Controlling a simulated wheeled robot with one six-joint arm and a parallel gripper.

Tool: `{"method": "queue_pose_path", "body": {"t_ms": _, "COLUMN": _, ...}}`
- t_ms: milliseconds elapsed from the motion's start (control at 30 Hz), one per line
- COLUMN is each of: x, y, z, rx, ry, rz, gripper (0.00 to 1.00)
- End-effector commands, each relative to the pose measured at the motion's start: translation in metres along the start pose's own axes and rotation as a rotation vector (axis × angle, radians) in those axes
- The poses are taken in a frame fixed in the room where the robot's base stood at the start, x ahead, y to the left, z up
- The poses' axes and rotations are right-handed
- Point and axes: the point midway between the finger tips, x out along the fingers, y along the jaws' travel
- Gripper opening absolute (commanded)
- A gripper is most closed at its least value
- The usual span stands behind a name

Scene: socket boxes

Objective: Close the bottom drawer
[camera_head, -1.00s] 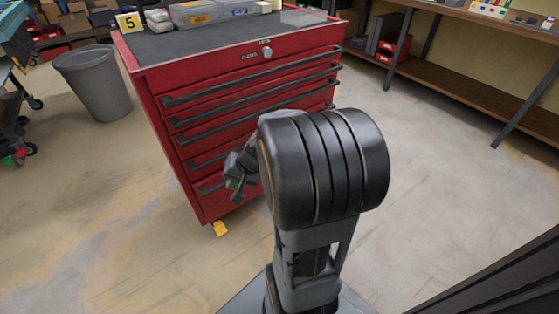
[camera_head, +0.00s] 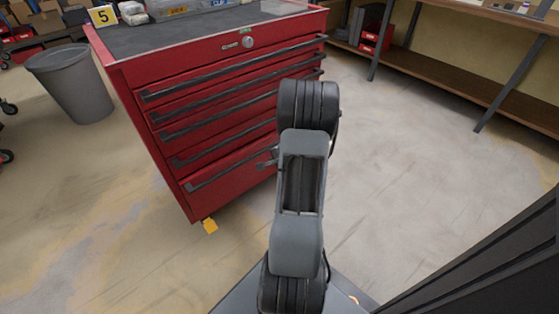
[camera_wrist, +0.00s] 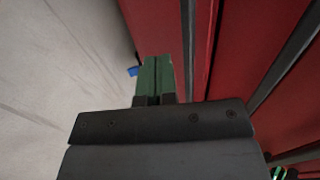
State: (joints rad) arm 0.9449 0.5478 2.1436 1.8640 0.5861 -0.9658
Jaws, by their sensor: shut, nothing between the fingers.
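The red tool cabinet (camera_head: 160,85) stands left of centre in the head view. Its bottom drawer (camera_head: 232,186) is the lowest red front, with a long dark handle (camera_head: 215,176). I cannot tell clearly whether it stands out from the cabinet. My gripper shows only as a small dark part beside my arm, close to the right end of this drawer; the arm hides the rest. In the wrist view my gripper's green fingers (camera_wrist: 156,68) are together and empty, in front of a red panel (camera_wrist: 158,25). Contact with it cannot be made out.
A grey bin (camera_head: 72,85) stands left of the cabinet. A wooden shelf bench (camera_head: 440,75) runs along the back right. A yellow piece (camera_head: 210,226) shows under the cabinet's front corner. The floor right of the cabinet is clear.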

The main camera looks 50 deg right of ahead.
Motion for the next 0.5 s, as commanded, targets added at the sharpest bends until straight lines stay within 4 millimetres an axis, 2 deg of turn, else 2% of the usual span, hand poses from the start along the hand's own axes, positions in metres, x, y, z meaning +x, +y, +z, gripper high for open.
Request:
{"method": "queue_pose_path", "body": {"t_ms": 33, "x": 0.012, "y": 0.002, "z": 0.001, "rx": -0.001, "ry": -0.003, "rz": 0.0, "gripper": 0.0}}
{"method": "queue_pose_path", "body": {"t_ms": 167, "x": 0.033, "y": 0.002, "z": 0.001, "rx": -0.001, "ry": -0.002, "rz": 0.0, "gripper": 0.0}}
{"method": "queue_pose_path", "body": {"t_ms": 300, "x": 0.044, "y": -0.015, "z": 0.001, "rx": -0.003, "ry": -0.001, "rz": -0.001, "gripper": 0.0}}
{"method": "queue_pose_path", "body": {"t_ms": 500, "x": 0.054, "y": -0.025, "z": 0.001, "rx": -0.004, "ry": 0.0, "rz": 0.0, "gripper": 0.0}}
